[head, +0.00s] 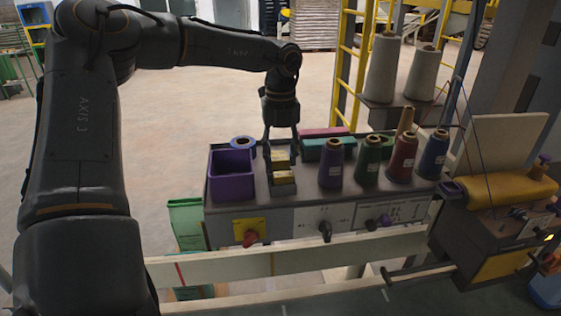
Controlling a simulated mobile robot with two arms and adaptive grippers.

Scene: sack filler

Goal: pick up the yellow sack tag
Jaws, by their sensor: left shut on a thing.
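The yellow sack tags show as two small yellow stacks in a grey holder on the machine's grey top shelf, a rear one (280,157) and a front one (285,177). My left gripper (281,152) points straight down at the rear stack, its fingers on either side. It is shut on a yellow sack tag there. The fingertips and the held tag are partly hidden, and I cannot tell whether the tag is clear of the holder. My right gripper is not in view.
A purple bin (232,174) stands left of the holder, with a blue roll (243,143) behind it. A purple thread cone (331,166) is close on the right, then green (368,161), red (402,158) and blue (433,156) cones. Teal and pink packs lie behind.

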